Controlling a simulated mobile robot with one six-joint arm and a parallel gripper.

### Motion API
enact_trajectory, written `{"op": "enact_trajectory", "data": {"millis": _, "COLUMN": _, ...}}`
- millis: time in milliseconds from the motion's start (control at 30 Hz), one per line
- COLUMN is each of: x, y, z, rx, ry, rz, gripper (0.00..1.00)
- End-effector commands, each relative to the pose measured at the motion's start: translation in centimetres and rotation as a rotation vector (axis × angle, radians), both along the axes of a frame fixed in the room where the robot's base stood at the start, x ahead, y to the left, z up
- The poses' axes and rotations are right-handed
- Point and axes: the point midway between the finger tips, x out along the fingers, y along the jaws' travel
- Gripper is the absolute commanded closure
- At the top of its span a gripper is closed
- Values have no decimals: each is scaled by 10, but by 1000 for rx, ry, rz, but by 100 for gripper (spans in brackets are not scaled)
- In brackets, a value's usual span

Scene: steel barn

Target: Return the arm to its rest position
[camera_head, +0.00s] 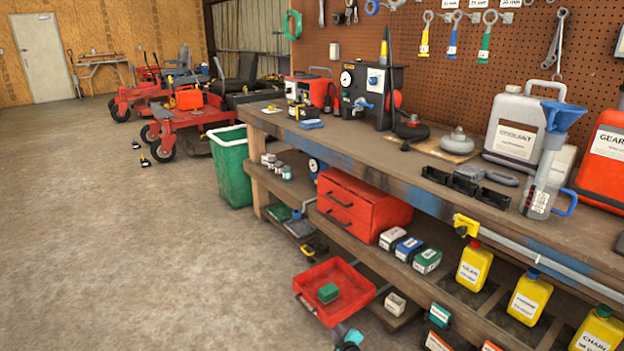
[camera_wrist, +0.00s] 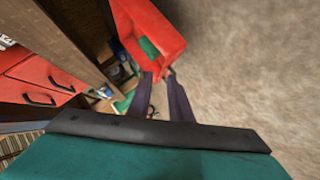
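My gripper (camera_wrist: 159,75) shows in the wrist view as two dark fingers with a gap between them. A green box (camera_wrist: 149,47) lies inside the tray. In the head view the red tray (camera_head: 362,290) sits low in front of the bench, with the green box (camera_head: 328,293) in it. A teal and dark piece at the bottom edge there looks like part of my arm.
The workbench (camera_head: 345,150) runs along the right, with a red drawer chest (camera_head: 362,205) and yellow bottles (camera_head: 473,266) on its lower shelf. A green bin (camera_head: 232,165) stands at its far end. Open concrete floor (camera_head: 120,250) lies to the left.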

Motion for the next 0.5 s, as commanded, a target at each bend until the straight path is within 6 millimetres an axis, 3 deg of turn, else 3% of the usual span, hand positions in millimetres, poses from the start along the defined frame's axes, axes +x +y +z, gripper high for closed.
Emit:
{"op": "enact_trajectory", "data": {"millis": 33, "x": -11, "y": -6, "z": 10, "rx": 5, "ry": 29, "rz": -19, "gripper": 82}}
{"op": "enact_trajectory", "data": {"millis": 267, "x": -56, "y": -30, "z": 16, "rx": 33, "ry": 169, "rz": -111, "gripper": 82}}
{"op": "enact_trajectory", "data": {"millis": 500, "x": -116, "y": -54, "z": 21, "rx": 70, "ry": 343, "rz": -228, "gripper": 82}}
